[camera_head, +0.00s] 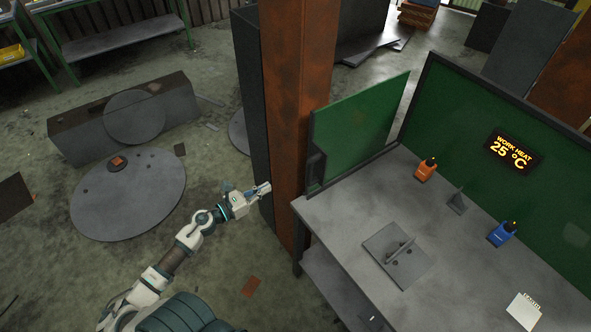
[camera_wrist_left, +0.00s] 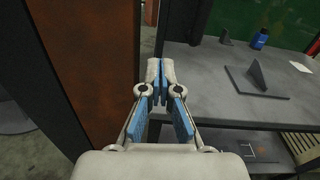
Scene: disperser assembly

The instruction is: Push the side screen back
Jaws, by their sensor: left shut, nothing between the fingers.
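The side screen (camera_head: 362,128) is a green panel with a dark frame, standing upright along the left end of the workbench (camera_head: 335,213). It has a dark handle-like block at its lower left edge. My left gripper (camera_head: 264,188) is shut and empty, in front of the rusty column and left of the screen, apart from it in the head view. In the left wrist view the closed fingers (camera_wrist_left: 160,75) point toward the bench's end, with a dark upright edge just beyond them. My right gripper is not in view.
A rusty column (camera_head: 296,110) stands close beside my left gripper. On the bench are a metal plate with a fin (camera_head: 398,256), an orange bottle (camera_head: 426,169), a blue bottle (camera_head: 502,233) and a notepad (camera_head: 524,311). The floor at left holds a round plate (camera_head: 128,205).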

